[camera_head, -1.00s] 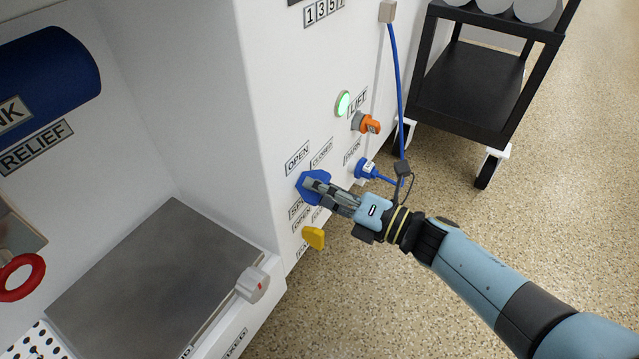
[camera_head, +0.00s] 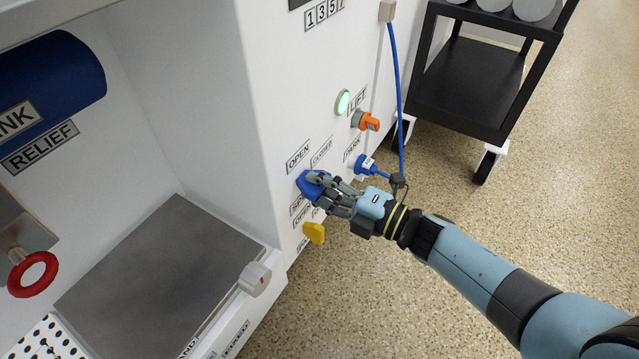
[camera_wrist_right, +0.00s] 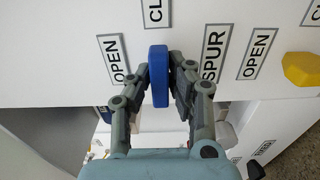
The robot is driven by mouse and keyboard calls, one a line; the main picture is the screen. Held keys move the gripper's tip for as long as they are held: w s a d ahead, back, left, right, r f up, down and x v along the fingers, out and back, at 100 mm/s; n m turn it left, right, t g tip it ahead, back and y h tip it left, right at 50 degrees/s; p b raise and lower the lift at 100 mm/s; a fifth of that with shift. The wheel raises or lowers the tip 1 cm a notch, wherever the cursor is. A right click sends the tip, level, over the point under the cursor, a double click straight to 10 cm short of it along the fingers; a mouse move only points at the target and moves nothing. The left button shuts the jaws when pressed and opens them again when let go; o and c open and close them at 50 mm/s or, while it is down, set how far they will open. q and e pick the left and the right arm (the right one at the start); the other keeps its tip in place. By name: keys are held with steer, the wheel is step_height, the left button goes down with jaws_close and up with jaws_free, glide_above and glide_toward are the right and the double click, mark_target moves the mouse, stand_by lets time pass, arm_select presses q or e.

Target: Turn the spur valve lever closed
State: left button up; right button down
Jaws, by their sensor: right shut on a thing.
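The blue spur valve lever (camera_head: 311,184) is on the white cabinet's side panel, below the OPEN label (camera_head: 298,156) and the CLOSED label (camera_head: 321,153). My right gripper (camera_head: 321,188) is shut on it and hides part of it in the head view. In the right wrist view the blue lever (camera_wrist_right: 159,76) stands upright in the picture between the two grey fingers (camera_wrist_right: 160,82). There an OPEN label (camera_wrist_right: 114,60) is to its left and the SPUR label (camera_wrist_right: 215,53) to its right. My left gripper is not in view.
A yellow lever (camera_head: 315,233) sits just below my right gripper. A blue plug with a cable (camera_head: 367,166) and an orange knob (camera_head: 368,121) are close by on the panel. A black cart (camera_head: 470,85) stands at the upper right. The speckled floor (camera_head: 520,220) is otherwise clear.

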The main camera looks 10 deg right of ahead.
steer(key=c, duration=1.3)
jaws_free()
steer(key=shift+o, duration=0.2)
steer(key=v, duration=1.2)
steer(key=shift+s, duration=0.1)
